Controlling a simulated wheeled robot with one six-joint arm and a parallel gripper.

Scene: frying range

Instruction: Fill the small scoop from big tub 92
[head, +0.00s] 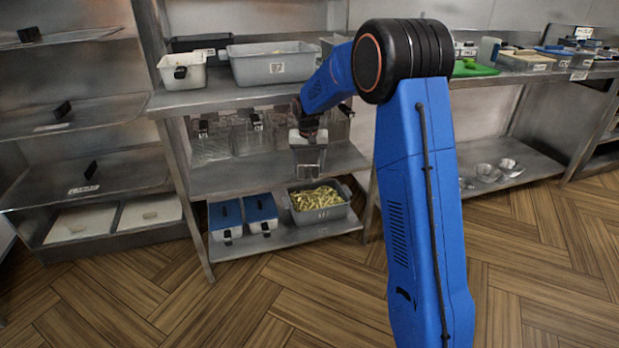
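A big grey tub (345,211) filled with yellow cut fries stands on the bottom shelf; its label is too small to read. Another big grey tub (245,69) stands on the upper counter, with a label that may end in 7 and pale contents barely showing. My gripper (308,160) hangs pointing down in front of the middle shelf, above and apart from the fries tub. A grey, box-like shape shows at its end; I cannot tell whether this is the fingers or a held small scoop.
Two blue-lidded containers (228,218) stand left of the fries tub. Clear containers (210,140) line the middle shelf. A white bin (182,70) stands on the upper counter. A green board (472,68) lies on the right counter. The wooden floor in front is clear.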

